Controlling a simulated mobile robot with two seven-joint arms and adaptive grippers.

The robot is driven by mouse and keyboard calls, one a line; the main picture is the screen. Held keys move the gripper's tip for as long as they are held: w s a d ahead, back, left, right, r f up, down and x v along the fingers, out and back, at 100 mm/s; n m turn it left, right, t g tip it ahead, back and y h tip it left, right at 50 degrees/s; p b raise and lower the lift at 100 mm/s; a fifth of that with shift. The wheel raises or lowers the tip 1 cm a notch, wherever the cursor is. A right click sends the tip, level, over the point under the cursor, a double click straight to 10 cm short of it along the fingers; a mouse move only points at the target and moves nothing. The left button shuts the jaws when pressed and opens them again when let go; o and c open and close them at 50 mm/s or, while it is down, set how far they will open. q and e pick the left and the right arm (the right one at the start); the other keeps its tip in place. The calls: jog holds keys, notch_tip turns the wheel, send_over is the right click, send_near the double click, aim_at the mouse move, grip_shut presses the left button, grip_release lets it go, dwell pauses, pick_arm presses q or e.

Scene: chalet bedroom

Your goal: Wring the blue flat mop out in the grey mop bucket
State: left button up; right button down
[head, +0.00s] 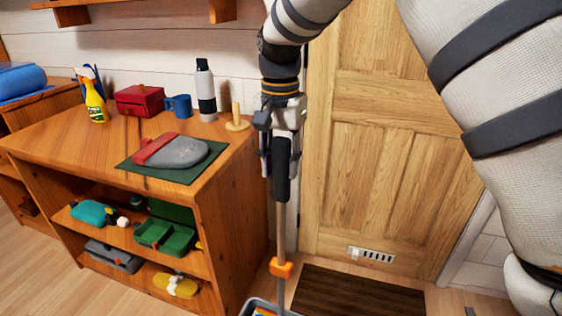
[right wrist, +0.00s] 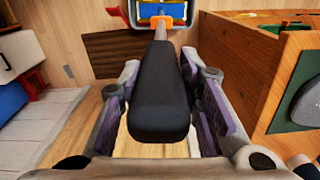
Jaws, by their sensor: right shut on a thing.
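My right gripper (head: 281,168) is shut on the black grip of the mop handle (head: 282,185). The pole runs down, nearly upright, past an orange collar (head: 281,267) toward the grey mop bucket (head: 247,306), which is cut off by the bottom edge. In the right wrist view the finger pads (right wrist: 165,100) stand on both sides of the black grip (right wrist: 160,88). The bucket (right wrist: 128,12) shows at the top there, with blue and yellow inside; I cannot tell how the mop head sits in it. My left gripper is not in view.
A wooden shelf unit (head: 222,190) stands left of the pole, with a spray bottle (head: 95,100), red box (head: 140,101), blue mug (head: 179,106) and flask (head: 205,90) on top. A wooden door (head: 385,130) and brown mat (head: 355,302) lie behind and right.

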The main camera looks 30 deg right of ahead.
aim_at(281, 183)
jog(key=shift+f, duration=2.5)
dwell(2.1)
jog(key=c, duration=1.1)
grip_release()
